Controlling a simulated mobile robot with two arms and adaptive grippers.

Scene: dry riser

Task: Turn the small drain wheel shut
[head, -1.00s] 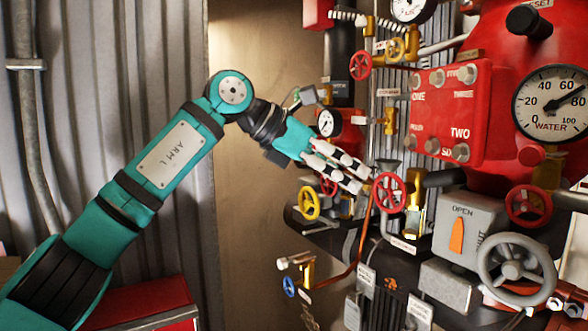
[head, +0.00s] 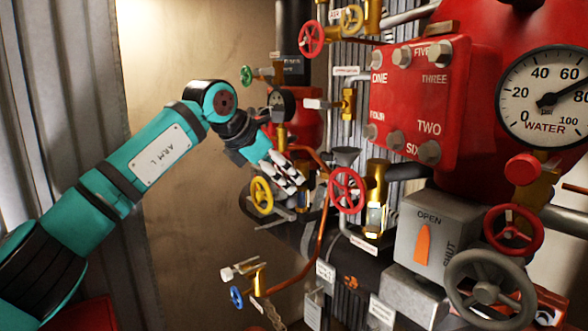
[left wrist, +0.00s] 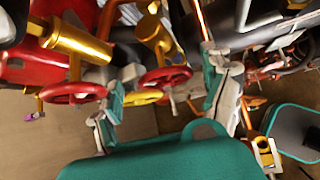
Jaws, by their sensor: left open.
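Several small handwheels show, and I cannot read a label that marks one as the drain wheel. In the head view a yellow wheel (head: 262,195) is at the left of the pipework, a red wheel (head: 347,190) is to its right, and a small blue wheel (head: 236,297) sits low on a brass valve. My left gripper (head: 290,178) is open between the yellow and red wheels in the picture. In the left wrist view a red wheel (left wrist: 165,78) and part of a yellow wheel (left wrist: 142,97) show between the spread fingers. Contact cannot be told. My right gripper is not in view.
A copper pipe (head: 316,245) runs down beside the fingers. A grey box with an orange lever (head: 422,243) and a large grey wheel (head: 489,288) stand at right. The red body with a water gauge (head: 546,96) is above them. The wall at left is clear.

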